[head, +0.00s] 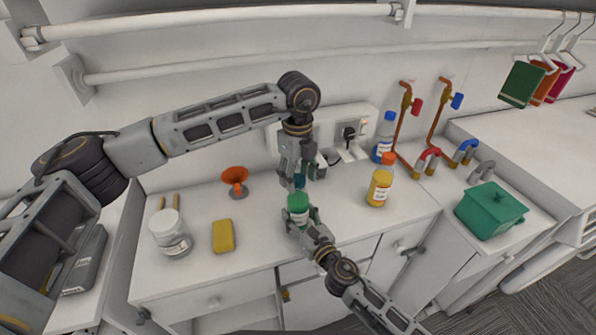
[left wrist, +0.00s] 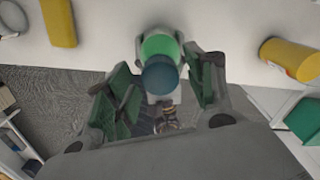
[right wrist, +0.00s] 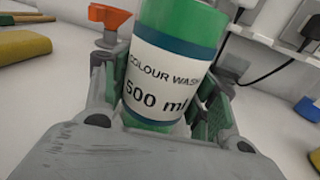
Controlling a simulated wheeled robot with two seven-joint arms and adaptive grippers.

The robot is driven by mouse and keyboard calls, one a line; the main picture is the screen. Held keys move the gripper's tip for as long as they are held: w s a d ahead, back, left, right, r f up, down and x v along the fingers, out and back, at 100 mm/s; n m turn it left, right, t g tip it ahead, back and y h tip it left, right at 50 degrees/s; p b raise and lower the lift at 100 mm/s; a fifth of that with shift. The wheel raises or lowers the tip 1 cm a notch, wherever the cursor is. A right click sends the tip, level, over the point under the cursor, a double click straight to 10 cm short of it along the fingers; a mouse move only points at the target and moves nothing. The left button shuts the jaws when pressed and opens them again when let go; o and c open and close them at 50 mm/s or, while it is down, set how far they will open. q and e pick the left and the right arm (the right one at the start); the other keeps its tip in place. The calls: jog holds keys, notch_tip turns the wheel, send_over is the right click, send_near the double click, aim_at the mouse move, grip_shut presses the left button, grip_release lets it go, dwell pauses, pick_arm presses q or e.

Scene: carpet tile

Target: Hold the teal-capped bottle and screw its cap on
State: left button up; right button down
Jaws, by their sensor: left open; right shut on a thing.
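The bottle (head: 298,210) is green with a white label and stands upright near the counter's front edge. My right gripper (head: 304,230) is shut around its body; the right wrist view shows the label (right wrist: 163,78) between the fingers. The teal cap (head: 300,181) is at the bottle's top; it also shows in the left wrist view (left wrist: 160,77), lined up over the green bottle (left wrist: 160,46). My left gripper (head: 301,170) points down from above and is open, with its fingers on either side of the cap. The cap's seating on the neck is hidden.
On the counter stand an orange funnel-like thing (head: 234,177), a yellow sponge-like block (head: 223,236), a white-lidded jar (head: 171,235), a yellow bottle (head: 379,188) and a blue bottle (head: 383,140). Sockets (head: 352,130) are behind.

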pick_arm(q)
jog(key=c, duration=1.1)
